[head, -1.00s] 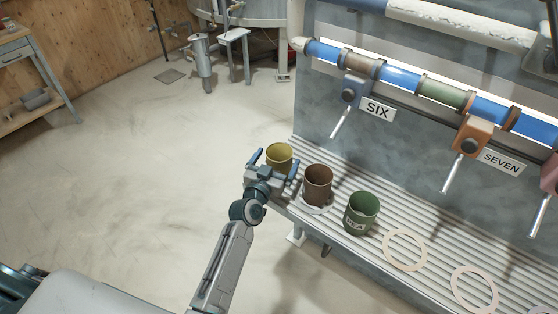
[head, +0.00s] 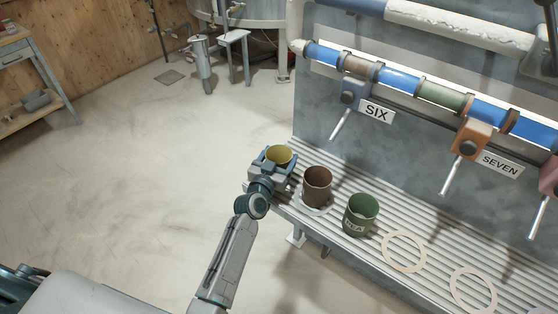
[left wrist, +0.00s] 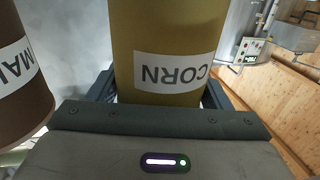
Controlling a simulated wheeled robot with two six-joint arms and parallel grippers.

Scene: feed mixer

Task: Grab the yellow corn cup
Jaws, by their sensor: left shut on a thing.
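The yellow corn cup (head: 279,154) is at the far left end of the ribbed shelf in the head view. In the left wrist view the cup (left wrist: 165,35) fills the middle, with its CORN label upside down. My left gripper (head: 271,163) is shut on the cup, with one finger on each side of it. In the left wrist view the gripper (left wrist: 158,88) has its dark fingers against the cup's sides. I cannot tell whether the cup's base rests on the shelf. My right gripper is not in view.
A brown cup (head: 317,186) stands close to the right of the corn cup, on a pale ring. A green cup (head: 361,214) stands further right on the ribbed shelf (head: 337,222). Empty rings (head: 405,251) lie beyond it. Levers hang above; open floor lies to the left.

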